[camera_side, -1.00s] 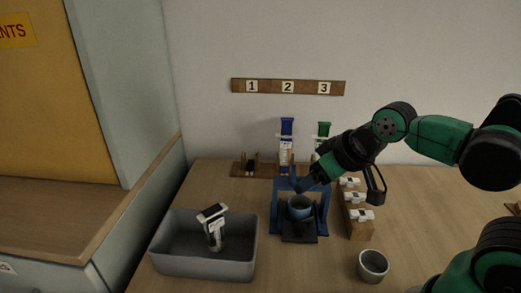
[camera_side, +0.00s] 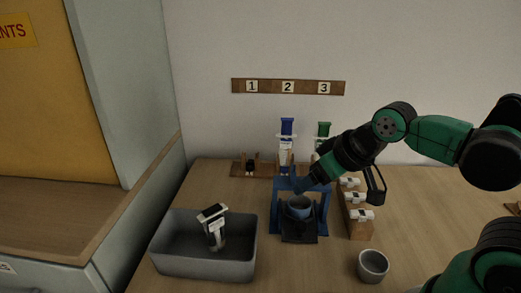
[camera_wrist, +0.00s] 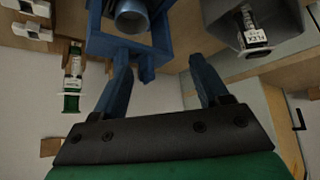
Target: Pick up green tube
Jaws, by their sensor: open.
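The green tube (camera_side: 323,131) stands upright in the wooden rack at the back, under number 3, its lower part hidden behind my arm. The wrist view also shows the green tube (camera_wrist: 72,80) at the left, with a white label and green ends. My gripper (camera_side: 301,185) is in front of the rack, above the blue stand and apart from the green tube. In the wrist view my gripper (camera_wrist: 162,68) has its two blue fingers spread, with nothing between them.
A blue tube (camera_side: 287,130) stands left of the green one. A blue stand (camera_side: 273,213) holds a round cup (camera_side: 300,203). A wooden block (camera_side: 358,230) carries white pieces. A grey bin (camera_side: 195,265) holds a labelled item (camera_side: 214,225). A loose cup (camera_side: 373,264) stands at front right.

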